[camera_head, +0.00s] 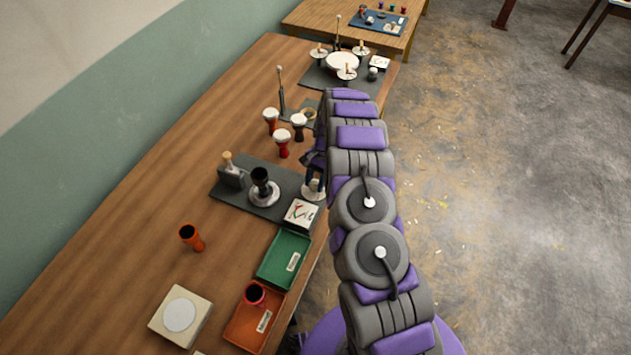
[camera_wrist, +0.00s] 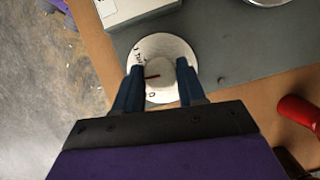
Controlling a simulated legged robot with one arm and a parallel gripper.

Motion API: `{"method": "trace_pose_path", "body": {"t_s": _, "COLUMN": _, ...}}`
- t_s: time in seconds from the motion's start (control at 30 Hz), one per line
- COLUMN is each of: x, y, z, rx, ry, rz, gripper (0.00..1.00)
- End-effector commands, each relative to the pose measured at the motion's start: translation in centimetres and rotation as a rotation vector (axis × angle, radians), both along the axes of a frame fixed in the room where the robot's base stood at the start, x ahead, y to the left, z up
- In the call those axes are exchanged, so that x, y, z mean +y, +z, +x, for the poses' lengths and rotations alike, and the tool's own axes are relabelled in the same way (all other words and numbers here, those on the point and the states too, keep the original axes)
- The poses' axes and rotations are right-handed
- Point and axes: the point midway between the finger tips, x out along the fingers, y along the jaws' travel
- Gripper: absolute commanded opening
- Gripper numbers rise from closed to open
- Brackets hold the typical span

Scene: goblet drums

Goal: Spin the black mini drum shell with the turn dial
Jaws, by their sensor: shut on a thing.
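The black mini drum shell (camera_head: 261,179) stands upright on a round silver turntable (camera_head: 264,196) on a dark grey mat. The turn dial (camera_head: 313,190) is a white disc with a raised knob at the mat's right end, near the table edge. In the wrist view the dial (camera_wrist: 163,50) has dark marks on its rim and a red line on its pale knob (camera_wrist: 160,72). My gripper (camera_wrist: 160,78) is shut on the knob, with one blue finger on each side. In the head view my arm partly hides the gripper.
A white gauge box (camera_head: 301,213) sits beside the dial. A green tray (camera_head: 284,259) and an orange tray (camera_head: 255,318) with a dark red-rimmed shell lie nearer. Several small drums (camera_head: 283,141) stand beyond the mat.

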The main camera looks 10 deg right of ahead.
Motion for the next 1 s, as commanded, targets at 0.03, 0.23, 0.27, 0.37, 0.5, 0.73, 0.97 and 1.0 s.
{"method": "trace_pose_path", "body": {"t_s": 0.03, "x": -0.01, "y": 0.03, "z": 0.24, "rx": -0.007, "ry": 0.044, "rz": -0.002, "gripper": 0.09}}
{"method": "trace_pose_path", "body": {"t_s": 0.23, "x": 0.11, "y": 0.16, "z": 0.36, "rx": -0.008, "ry": 0.235, "rz": -0.001, "gripper": 0.09}}
{"method": "trace_pose_path", "body": {"t_s": 0.27, "x": 0.14, "y": 0.18, "z": 0.39, "rx": -0.008, "ry": 0.265, "rz": -0.002, "gripper": 0.09}}
{"method": "trace_pose_path", "body": {"t_s": 0.37, "x": 0.19, "y": 0.18, "z": 0.45, "rx": -0.010, "ry": 0.359, "rz": -0.002, "gripper": 0.09}}
{"method": "trace_pose_path", "body": {"t_s": 0.5, "x": 0.25, "y": 0.13, "z": 0.41, "rx": -0.008, "ry": 0.489, "rz": -0.002, "gripper": 0.09}}
{"method": "trace_pose_path", "body": {"t_s": 0.73, "x": 0.43, "y": 0.11, "z": 0.35, "rx": -0.006, "ry": 0.683, "rz": -0.001, "gripper": 0.09}}
{"method": "trace_pose_path", "body": {"t_s": 0.97, "x": 0.48, "y": 0.12, "z": 0.37, "rx": -0.007, "ry": 0.824, "rz": -0.001, "gripper": 0.09}}
{"method": "trace_pose_path", "body": {"t_s": 1.0, "x": 0.52, "y": 0.11, "z": 0.37, "rx": -0.007, "ry": 0.843, "rz": 0.000, "gripper": 0.09}}
